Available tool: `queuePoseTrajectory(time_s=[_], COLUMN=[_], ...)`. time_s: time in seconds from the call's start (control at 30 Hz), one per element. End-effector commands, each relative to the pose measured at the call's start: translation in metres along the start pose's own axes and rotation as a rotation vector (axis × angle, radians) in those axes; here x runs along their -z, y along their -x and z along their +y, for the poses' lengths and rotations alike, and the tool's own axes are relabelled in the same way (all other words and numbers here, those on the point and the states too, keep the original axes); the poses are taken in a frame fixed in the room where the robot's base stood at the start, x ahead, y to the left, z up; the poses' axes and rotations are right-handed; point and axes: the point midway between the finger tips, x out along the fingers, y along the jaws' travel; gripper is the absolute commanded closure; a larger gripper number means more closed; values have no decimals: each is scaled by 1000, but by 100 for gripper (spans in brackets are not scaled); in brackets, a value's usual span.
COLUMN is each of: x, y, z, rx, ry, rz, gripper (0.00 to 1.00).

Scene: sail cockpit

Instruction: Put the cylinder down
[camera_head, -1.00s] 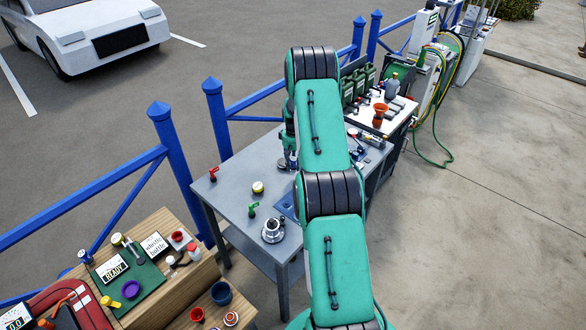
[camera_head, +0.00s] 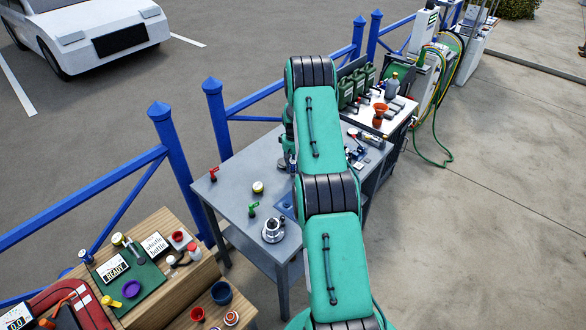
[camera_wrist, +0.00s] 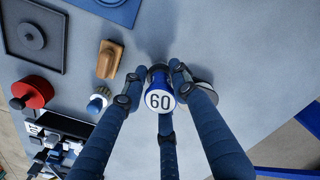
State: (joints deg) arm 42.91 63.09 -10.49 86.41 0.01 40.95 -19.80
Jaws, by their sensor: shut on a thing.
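A blue cylinder with a white end marked "60" (camera_wrist: 159,101) is between the fingers of my gripper (camera_wrist: 155,80) in the wrist view. The fingers are shut on it, and its marked end faces the camera. The grey table (camera_wrist: 245,75) lies beyond it. I cannot tell whether the cylinder touches the tabletop. In the head view my gripper (camera_head: 290,157) is over the grey table (camera_head: 225,187), partly behind my arm. The cylinder cannot be made out there.
A grey disc (camera_wrist: 205,82) is just right of the fingers. A wooden block (camera_wrist: 110,60), a blue-and-white knob (camera_wrist: 98,102), a red round piece (camera_wrist: 33,92) and a dark square tray (camera_wrist: 12,43) lie to the left. The table is clear to the right.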

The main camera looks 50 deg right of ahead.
Motion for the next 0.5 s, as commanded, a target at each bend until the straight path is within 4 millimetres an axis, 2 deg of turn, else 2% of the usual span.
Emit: queuePoseTrajectory(time_s=[0.5], x=[0], y=[-8], z=[0], rx=[0], ry=[0], rz=[0], gripper=[100])
